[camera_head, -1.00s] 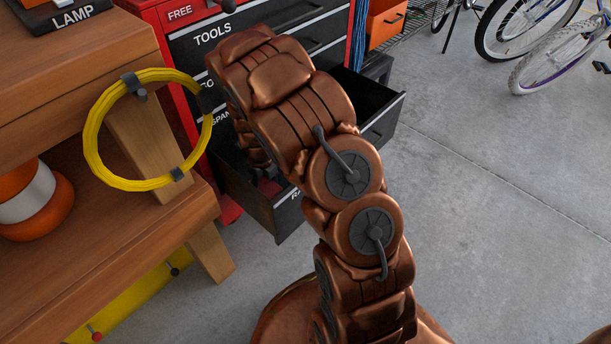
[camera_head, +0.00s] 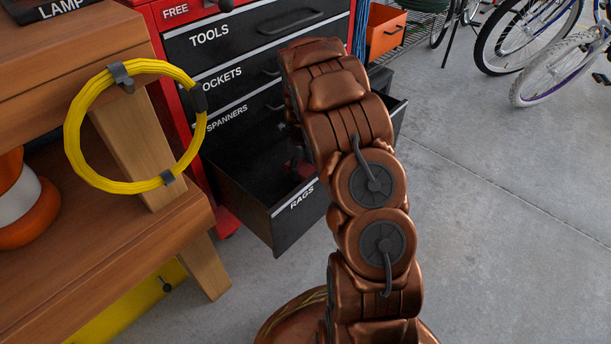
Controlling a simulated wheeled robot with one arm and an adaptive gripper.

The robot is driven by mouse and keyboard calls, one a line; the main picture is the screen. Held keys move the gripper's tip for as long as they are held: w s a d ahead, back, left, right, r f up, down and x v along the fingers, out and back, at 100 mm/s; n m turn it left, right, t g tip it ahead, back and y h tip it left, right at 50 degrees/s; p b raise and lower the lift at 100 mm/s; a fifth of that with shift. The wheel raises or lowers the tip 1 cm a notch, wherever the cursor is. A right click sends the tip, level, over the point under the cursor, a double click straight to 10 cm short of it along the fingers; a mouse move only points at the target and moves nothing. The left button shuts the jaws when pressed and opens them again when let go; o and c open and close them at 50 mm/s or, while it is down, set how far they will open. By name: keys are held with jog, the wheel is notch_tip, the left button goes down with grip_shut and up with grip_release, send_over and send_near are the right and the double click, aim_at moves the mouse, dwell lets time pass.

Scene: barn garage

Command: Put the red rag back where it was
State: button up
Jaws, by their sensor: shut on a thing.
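The drawer labelled RAGS (camera_head: 297,207) at the bottom of the red and black tool chest is pulled open. My gripper (camera_head: 298,143) is mostly hidden behind my arm, above the open drawer. It is shut on the red rag (camera_head: 300,166). Only a small dark red patch of the rag shows, just left of my arm, over the right part of the drawer. Whether the rag touches the drawer floor cannot be told. The left part of the drawer looks dark and empty.
Closed drawers labelled TOOLS, SOCKETS and SPANNERS (camera_head: 228,118) sit above. A wooden workbench (camera_head: 200,262) with a yellow cable coil (camera_head: 72,140) stands close on the left. An orange box (camera_head: 385,32) and bicycles (camera_head: 520,50) are behind. The floor at right is clear.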

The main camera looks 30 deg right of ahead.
aim_at(306, 164)
jog(key=shift+w+d+f, duration=0.1)
jog(key=shift+w+d, duration=0.1)
jog(key=shift+d, duration=0.7)
notch_tip(306, 164, down, 4)
jog(key=shift+r+b, duration=0.25)
jog(key=shift+b, duration=0.95)
jog(key=shift+r, duration=0.1)
jog(key=o, duration=1.1)
notch_tip(306, 164, up, 8)
jog(key=p, duration=0.3)
jog(key=shift+f, duration=0.2)
